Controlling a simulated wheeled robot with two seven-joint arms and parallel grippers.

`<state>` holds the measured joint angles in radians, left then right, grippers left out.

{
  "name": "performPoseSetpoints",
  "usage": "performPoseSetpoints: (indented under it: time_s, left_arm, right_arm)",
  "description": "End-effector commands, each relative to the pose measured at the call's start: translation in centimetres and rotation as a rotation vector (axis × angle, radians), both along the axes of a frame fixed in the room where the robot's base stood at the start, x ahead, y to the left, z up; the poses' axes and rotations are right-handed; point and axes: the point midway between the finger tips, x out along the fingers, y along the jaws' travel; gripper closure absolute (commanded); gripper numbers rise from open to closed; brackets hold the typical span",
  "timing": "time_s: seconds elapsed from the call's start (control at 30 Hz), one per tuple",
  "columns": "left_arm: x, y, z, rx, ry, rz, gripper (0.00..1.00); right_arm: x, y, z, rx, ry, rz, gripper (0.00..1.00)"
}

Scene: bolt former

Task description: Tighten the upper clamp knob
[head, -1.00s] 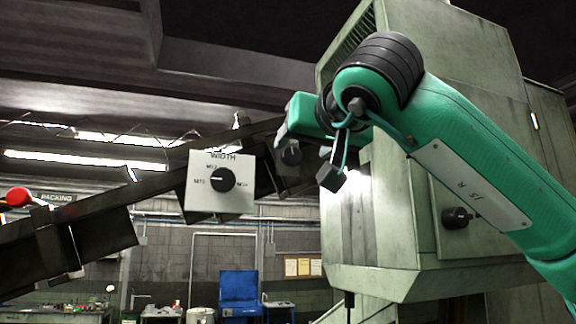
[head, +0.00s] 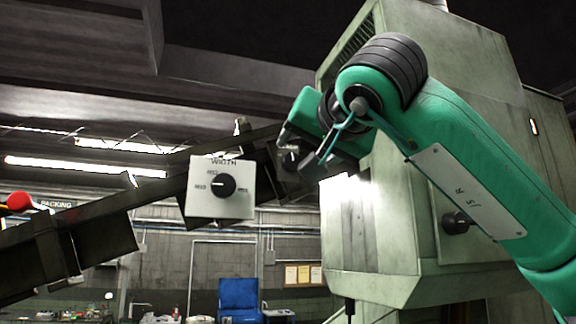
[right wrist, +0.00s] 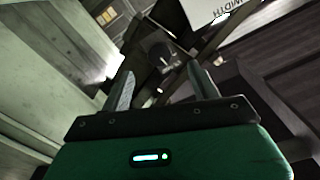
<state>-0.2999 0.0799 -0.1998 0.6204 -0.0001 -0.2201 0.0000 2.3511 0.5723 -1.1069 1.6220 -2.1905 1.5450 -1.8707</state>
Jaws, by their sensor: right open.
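A dark round knob (head: 289,157) sits on a plate on the sloping chute, just right of the WIDTH panel; I take it as the upper clamp knob. In the right wrist view, the knob (right wrist: 160,52) lies ahead of and between the fingers, apart from them. My right gripper (head: 298,150) is at the knob in the head view and partly covers it. The right wrist view shows its two fingers (right wrist: 161,76) spread, with nothing between them. My left gripper is not in view.
The white WIDTH panel (head: 221,188) with a black dial hangs close left of the knob. The pale green machine housing (head: 400,235), with another black knob (head: 457,222), stands right. The dark chute (head: 100,222) slopes down left, near a red ball (head: 19,201).

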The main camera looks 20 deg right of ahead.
Motion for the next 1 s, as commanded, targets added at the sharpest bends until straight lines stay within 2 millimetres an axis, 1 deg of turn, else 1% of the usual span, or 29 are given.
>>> performPoseSetpoints:
  time_s: [0.03, 0.3, 0.33, 0.53, 0.6, 0.8, 1.0]
  left_arm:
    - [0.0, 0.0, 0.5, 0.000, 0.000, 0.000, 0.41]
    - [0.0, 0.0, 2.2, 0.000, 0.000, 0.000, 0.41]
    - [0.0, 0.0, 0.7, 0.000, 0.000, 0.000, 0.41]
    - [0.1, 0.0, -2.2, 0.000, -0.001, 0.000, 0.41]
    - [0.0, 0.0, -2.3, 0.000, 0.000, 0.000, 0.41]
    - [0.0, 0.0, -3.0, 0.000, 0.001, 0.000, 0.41]
    - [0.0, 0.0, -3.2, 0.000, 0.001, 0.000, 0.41]
  right_arm:
    - [1.2, 0.0, 0.1, 0.000, 0.004, -0.001, 0.38]
    - [7.1, 0.3, 0.2, 0.001, 0.003, 0.000, 0.38]
    - [6.7, 0.3, -0.6, 0.053, 0.002, 0.001, 0.38]
    - [6.7, 0.3, -0.8, 0.336, 0.014, 0.002, 0.38]
    - [6.6, 0.3, -0.4, 0.419, 0.015, 0.001, 0.38]
    - [6.6, 0.3, -0.2, 0.596, 0.021, 0.000, 0.38]
    - [6.5, 0.2, 0.0, 0.666, 0.023, 0.000, 0.38]
